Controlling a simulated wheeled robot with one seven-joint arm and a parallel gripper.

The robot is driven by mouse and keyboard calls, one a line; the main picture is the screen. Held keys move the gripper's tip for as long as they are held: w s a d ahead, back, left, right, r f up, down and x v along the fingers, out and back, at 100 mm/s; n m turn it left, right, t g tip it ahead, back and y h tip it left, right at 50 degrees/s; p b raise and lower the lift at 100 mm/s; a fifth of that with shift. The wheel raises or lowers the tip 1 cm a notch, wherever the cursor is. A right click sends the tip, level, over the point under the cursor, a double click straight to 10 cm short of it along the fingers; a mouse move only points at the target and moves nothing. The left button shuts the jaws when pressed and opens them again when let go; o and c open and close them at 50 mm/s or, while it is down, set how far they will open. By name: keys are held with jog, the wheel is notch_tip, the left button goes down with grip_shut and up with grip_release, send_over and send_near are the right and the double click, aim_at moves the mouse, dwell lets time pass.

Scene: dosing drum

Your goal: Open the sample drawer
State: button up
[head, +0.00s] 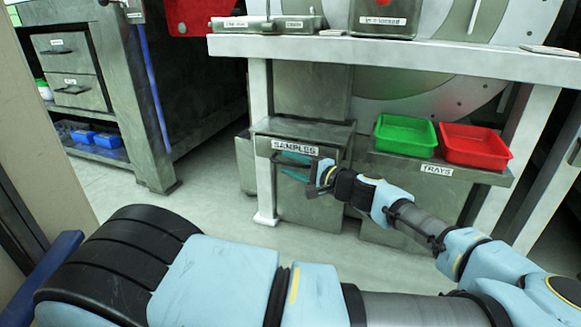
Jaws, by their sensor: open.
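The sample drawer (312,206) is a grey metal box with a "SAMPLES" label (295,147) on its upper front. It sits under the white-framed bench, left of the trays shelf. A teal bar (293,158), which looks like its handle, shows just below the label. Whether the drawer stands partly out is hard to tell. My gripper (300,172) is open in front of the drawer, close to the bar. Part of the drawer front is hidden behind my gripper and wrist. Whether the fingers touch the bar cannot be told.
A green tray (405,136) and a red tray (475,146) stand on a shelf labelled "TRAYS" to the right. The white bench edge (400,53) runs above the drawer. Its leg (262,140) stands just left. The floor (225,195) to the left is clear.

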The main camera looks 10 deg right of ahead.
grip_shut()
dwell(0.3)
dwell(1.1)
